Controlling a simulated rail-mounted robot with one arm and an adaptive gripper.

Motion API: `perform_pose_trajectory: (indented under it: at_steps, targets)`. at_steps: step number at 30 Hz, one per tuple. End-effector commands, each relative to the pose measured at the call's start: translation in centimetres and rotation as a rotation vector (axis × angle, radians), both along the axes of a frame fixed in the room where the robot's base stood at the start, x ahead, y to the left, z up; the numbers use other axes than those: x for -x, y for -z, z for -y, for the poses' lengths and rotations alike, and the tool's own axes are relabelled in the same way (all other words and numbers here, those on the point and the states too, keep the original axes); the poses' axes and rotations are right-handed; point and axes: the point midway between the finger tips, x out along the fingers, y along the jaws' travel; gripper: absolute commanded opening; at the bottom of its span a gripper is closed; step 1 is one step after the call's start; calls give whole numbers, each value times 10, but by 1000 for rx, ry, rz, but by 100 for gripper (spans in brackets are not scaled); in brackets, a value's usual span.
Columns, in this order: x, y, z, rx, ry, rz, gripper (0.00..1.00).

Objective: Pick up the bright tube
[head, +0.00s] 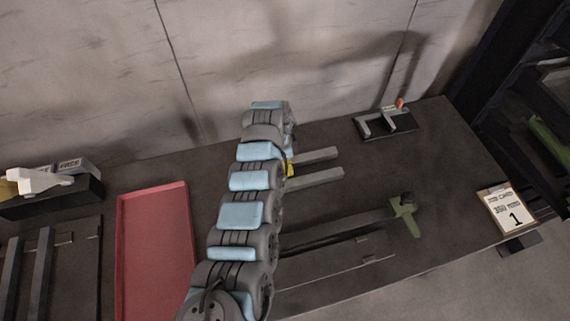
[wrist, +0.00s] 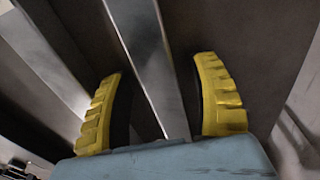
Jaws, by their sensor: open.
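In the wrist view a bright, shiny metal tube (wrist: 150,62) runs lengthwise between the two yellow fingers of my gripper (wrist: 158,72). The fingers are open, one on each side, with gaps between them and the tube. A second, duller grey tube (wrist: 45,55) lies to the left, outside the fingers. In the head view two light grey tubes, a far one (head: 318,156) and a near one (head: 318,178), stick out to the right from behind my arm. A bit of yellow gripper (head: 289,168) shows at their left ends. My arm hides the rest, so I cannot tell which tube is between the fingers there.
A red tray (head: 157,250) lies left of my arm on the dark table (head: 445,155). A clamp-like fixture (head: 385,123) stands at the back right. A green part (head: 404,213) and a card marked 1 (head: 507,209) are to the right. Dark rails (head: 335,235) lie in front.

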Motion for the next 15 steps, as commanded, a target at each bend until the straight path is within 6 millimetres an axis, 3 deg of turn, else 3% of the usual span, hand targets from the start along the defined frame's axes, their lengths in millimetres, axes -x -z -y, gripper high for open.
perform_pose_trajectory:
  at_steps: [7,13,15]
  targets:
    - [0,2,1,0,0,0,63]
    - [0,2,1,0,0,0,6]
    - [0,2,1,0,0,0,0]
